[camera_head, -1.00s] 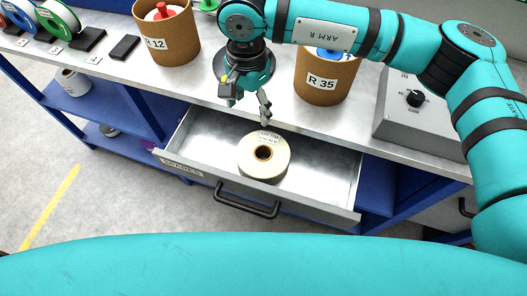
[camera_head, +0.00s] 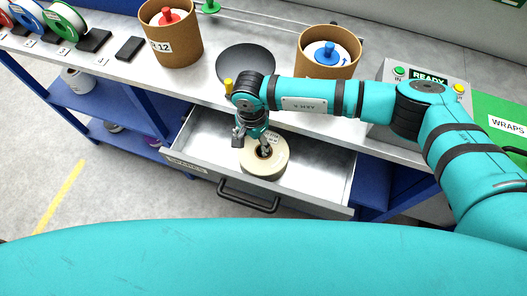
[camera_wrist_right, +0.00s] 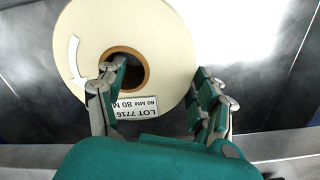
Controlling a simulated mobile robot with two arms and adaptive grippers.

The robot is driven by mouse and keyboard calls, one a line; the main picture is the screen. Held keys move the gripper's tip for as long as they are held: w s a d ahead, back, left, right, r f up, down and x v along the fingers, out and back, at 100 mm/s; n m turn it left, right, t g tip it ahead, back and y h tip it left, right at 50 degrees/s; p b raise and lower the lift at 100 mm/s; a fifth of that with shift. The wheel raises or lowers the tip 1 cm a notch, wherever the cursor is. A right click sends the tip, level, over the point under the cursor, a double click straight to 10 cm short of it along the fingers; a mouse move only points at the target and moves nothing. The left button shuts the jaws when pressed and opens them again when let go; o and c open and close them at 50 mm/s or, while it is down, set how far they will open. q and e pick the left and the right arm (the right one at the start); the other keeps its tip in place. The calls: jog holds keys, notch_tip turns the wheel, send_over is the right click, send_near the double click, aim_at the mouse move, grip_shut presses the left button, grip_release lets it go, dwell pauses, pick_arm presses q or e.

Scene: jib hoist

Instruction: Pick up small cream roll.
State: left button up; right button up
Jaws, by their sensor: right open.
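The small cream roll (camera_head: 268,168) lies flat in the open drawer (camera_head: 315,165), its round core hole facing up. In the right wrist view the roll (camera_wrist_right: 165,35) shows a printed "LOT 7716" label and a curved arrow. My right gripper (camera_head: 254,147) is directly above the roll and open. In the right wrist view one finger of this gripper (camera_wrist_right: 160,88) is at the core hole and the other is by the outer edge. I cannot tell whether either finger touches the roll. My left gripper is out of view.
On the bench above the drawer stand two brown tubs, one with a red-knobbed reel (camera_head: 172,40) and one with a blue-knobbed reel (camera_head: 328,52). A dark disc (camera_head: 245,62) lies between them. A control box (camera_head: 425,75) reads "READY". The drawer floor beside the roll is clear.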

jog(key=shift+f, duration=1.1)
grip_shut()
